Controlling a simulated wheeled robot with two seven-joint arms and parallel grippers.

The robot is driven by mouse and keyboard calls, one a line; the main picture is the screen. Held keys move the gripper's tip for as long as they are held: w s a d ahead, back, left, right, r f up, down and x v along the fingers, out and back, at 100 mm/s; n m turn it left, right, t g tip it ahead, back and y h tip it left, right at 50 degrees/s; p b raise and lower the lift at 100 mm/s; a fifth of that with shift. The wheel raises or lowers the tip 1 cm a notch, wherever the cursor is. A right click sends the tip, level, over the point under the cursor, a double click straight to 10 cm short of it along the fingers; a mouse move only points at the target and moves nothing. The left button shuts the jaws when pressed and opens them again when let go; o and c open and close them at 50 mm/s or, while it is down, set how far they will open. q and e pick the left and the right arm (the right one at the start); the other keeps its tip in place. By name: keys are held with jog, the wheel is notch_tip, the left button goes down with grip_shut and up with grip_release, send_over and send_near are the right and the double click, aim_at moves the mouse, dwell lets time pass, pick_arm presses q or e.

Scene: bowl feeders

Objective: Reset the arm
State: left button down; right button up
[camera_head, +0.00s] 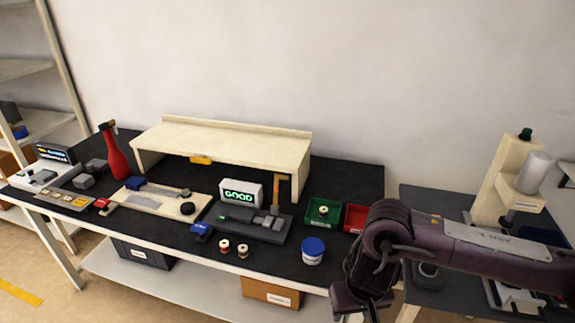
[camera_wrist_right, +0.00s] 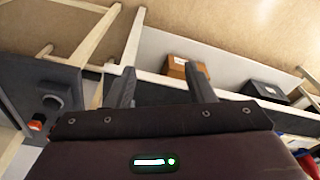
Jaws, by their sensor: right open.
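My right arm (camera_head: 480,243) comes in from the right in the head view, with its dark, purplish links bent. My right gripper (camera_head: 358,306) hangs low at the front edge of the black-topped bench (camera_head: 345,185), partly cut off by the picture's bottom edge. In the right wrist view the two fingers of the gripper (camera_wrist_right: 163,82) stand well apart with nothing between them. My left arm and gripper are not in view.
A green bin (camera_head: 323,213) and a partly hidden red bin (camera_head: 355,217) lie behind my right arm. A blue-lidded jar (camera_head: 313,251) stands left of the gripper. A GOOD display (camera_head: 240,192), a cream shelf (camera_head: 225,140) and a red bottle (camera_head: 115,160) stand farther left.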

jog(key=w+a+f+n+y, duration=0.1)
jog(key=w+a+f+y, duration=0.25)
jog(key=a, duration=0.35)
jog(key=w+a+f+n+y, duration=0.1)
jog(key=w+a+f+y, duration=0.15)
jog(key=a+f, duration=0.35)
jog(key=d+f+m+t, duration=0.1)
jog(key=d+f+t, duration=0.25)
jog(key=f, duration=1.35)
jog(key=s+d+f+h, duration=0.1)
jog(key=s+d+f, duration=0.6)
jog(key=f, duration=0.2)
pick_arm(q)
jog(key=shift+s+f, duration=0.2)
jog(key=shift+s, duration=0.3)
pick_arm(e)
jog(key=s+d+f+g+h, duration=0.1)
jog(key=s+d+f, duration=0.3)
jog(key=s, duration=0.7)
jog(key=s+d+f+g+h, duration=0.2)
jog(key=s+d+f, duration=0.2)
jog(key=s, duration=0.7)
jog(key=s+d+f+g+h, duration=0.1)
jog(key=s+d+f, duration=0.3)
jog(key=s, duration=0.7)
notch_tip(320, 180, down, 3)
jog(key=shift+s+r+h, duration=0.1)
jog(key=shift+s+h, duration=0.05)
jog(key=shift+h, duration=0.45)
